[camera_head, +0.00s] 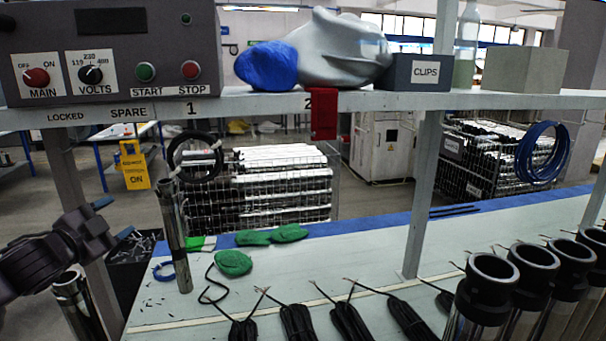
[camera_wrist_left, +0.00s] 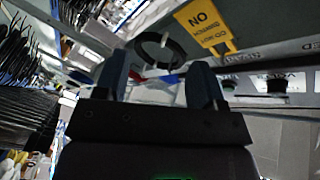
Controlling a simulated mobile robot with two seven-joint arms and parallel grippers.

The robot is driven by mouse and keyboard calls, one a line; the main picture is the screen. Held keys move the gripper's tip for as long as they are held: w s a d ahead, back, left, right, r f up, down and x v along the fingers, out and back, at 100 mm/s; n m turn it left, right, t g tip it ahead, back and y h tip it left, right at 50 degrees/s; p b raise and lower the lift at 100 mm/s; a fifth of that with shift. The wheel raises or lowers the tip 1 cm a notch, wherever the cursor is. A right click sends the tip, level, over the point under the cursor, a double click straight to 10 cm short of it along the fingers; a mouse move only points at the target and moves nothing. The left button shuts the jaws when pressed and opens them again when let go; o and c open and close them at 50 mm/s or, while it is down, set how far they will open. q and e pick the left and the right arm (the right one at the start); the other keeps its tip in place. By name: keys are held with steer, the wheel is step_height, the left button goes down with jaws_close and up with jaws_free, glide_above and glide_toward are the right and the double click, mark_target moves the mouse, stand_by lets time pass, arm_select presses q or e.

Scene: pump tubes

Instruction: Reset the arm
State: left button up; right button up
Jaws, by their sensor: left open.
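My left gripper (camera_head: 119,219) is at the left of the head view, beside the upright metal tube (camera_head: 174,236) and left of it. Its two blue-tipped fingers are spread apart with nothing visible between them. In the left wrist view the open fingers (camera_wrist_left: 160,64) frame a black cable coil (camera_wrist_left: 160,50) and the shelf behind, and they appear empty. A yellow tag (camera_wrist_left: 204,27) hangs beyond them in that view. My right gripper is not in view.
A control box (camera_head: 110,50) stands on the shelf (camera_head: 260,104) above the bench. Black cable bundles (camera_head: 298,322) lie along the bench front. Several dark-topped tubes (camera_head: 487,285) stand at the right. Green gloves (camera_head: 234,263) lie near the upright tube. The bench middle is fairly clear.

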arm_select(q)
steer(key=s+d+f+n+g+y, duration=0.1)
steer(key=s+d+f+n, duration=0.2)
steer(key=s+f, duration=0.5)
steer(key=s+d+f+n+g+y, duration=0.15)
steer(key=s+f+n, duration=0.25)
steer(key=f, duration=0.9)
steer(key=s+d+f+n+g+y, duration=0.1)
steer(key=s+d+f+n, duration=0.25)
steer(key=s+f, duration=0.45)
steer(key=s+d+f+n+g+y, duration=0.1)
steer(key=s+d+f+n+g, duration=0.1)
steer(key=s+f, duration=0.7)
steer(key=shift+s+d+f+n, duration=0.15)
steer(key=shift+s+f+n, duration=0.2)
steer(key=shift+f, duration=0.25)
